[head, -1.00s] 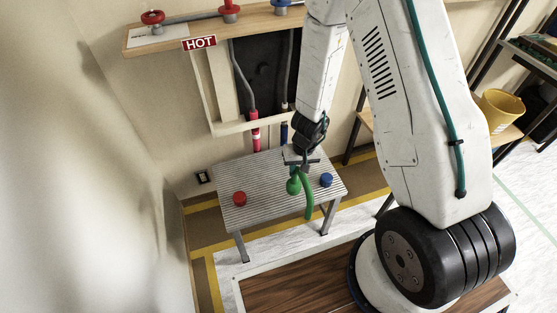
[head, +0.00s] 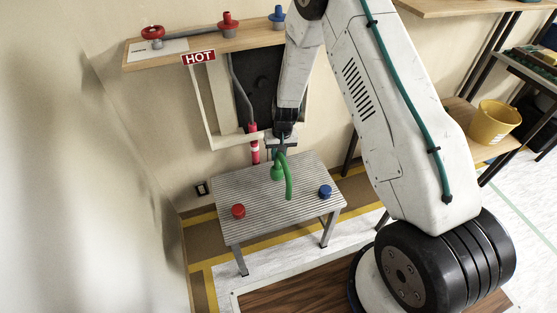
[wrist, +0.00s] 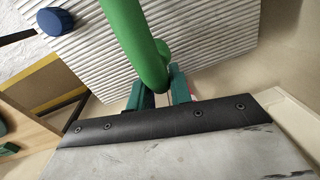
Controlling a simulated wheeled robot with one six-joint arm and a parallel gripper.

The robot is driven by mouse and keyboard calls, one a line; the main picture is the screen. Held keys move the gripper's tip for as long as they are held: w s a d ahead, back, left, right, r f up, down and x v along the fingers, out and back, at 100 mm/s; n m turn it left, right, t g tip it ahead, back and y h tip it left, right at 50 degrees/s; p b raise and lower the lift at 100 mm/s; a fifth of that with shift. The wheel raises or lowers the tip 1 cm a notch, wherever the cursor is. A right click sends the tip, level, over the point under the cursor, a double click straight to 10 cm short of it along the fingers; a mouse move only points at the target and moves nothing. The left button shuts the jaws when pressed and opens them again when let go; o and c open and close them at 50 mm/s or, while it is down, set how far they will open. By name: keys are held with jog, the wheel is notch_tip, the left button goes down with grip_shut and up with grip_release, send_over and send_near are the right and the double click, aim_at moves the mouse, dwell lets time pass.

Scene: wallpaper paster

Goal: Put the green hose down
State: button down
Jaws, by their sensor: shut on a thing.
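My gripper (head: 281,150) is shut on the green hose (head: 289,182), near the far edge of the ribbed table as pictured. The hose curves down from the jaws, with a rounded green end piece (head: 277,174) beside it. The hose overlaps the tabletop in the picture; I cannot tell whether it touches. In the wrist view the hose (wrist: 134,38) runs up from between the teal fingers (wrist: 157,94), and its grasped part is partly hidden.
The ribbed table (head: 265,225) carries a red cap (head: 238,211) at left and a blue cap (head: 325,191) at right, with bare surface between. A wall frame with a red pipe end (head: 255,151) and a HOT sign (head: 198,57) stands behind. A yellow bucket (head: 494,122) is at right.

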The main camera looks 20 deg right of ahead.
aim_at(278, 172)
jog(key=shift+f, duration=1.75)
jog(key=c, duration=1.3)
grip_release()
jog(key=shift+o, duration=0.2)
notch_tip(278, 172, up, 12)
jog(key=d, duration=0.1)
jog(key=shift+s+d+r, duration=0.15)
jog(key=shift+r, duration=0.1)
